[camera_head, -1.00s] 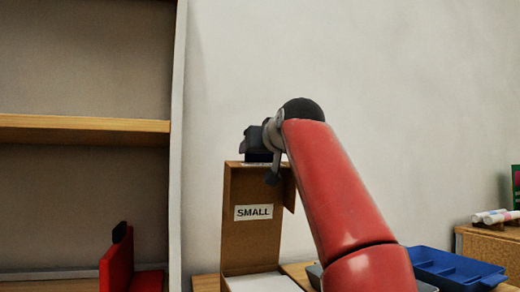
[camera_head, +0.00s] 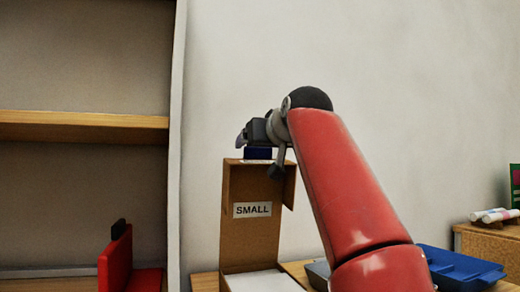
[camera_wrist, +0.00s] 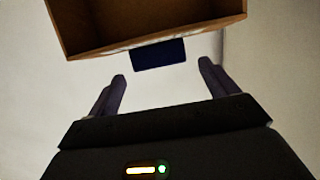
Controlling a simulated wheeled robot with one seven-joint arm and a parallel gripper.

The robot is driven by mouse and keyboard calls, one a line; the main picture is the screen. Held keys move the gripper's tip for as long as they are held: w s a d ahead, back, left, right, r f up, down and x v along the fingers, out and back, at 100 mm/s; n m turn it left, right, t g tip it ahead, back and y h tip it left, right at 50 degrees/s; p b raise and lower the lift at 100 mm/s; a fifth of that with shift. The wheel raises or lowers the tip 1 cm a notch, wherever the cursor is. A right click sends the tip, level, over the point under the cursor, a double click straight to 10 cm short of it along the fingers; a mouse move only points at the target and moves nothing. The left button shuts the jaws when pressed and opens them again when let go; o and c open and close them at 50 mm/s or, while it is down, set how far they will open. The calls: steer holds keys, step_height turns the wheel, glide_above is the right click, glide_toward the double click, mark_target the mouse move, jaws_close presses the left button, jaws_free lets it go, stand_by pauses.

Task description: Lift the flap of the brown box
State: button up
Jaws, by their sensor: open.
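The brown box's flap (camera_head: 246,235) stands upright, with its inner face and side walls showing and a white label (camera_head: 252,210) reading SMALL. A dark blue tab (camera_head: 258,153) sits at the flap's top edge and also shows in the wrist view (camera_wrist: 158,54). My gripper (camera_head: 252,134) is just above the tab, at the top of the flap. In the wrist view my gripper (camera_wrist: 162,70) is open, with nothing between its fingers; the tab lies just beyond the fingertips. The lower part of the box is mostly out of view.
A blue tray (camera_head: 455,268) lies at the right. A wooden block (camera_head: 485,243) with white markers (camera_head: 495,215) stands behind it. A red object (camera_head: 118,262) is at the lower left, below a wooden shelf (camera_head: 80,126). The wall behind the flap is bare.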

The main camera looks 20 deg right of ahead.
steer(key=s, duration=0.3)
steer(key=s+b, duration=0.1)
steer(key=s, duration=0.1)
steer(key=shift+r, duration=0.35)
steer(key=shift+s, duration=0.15)
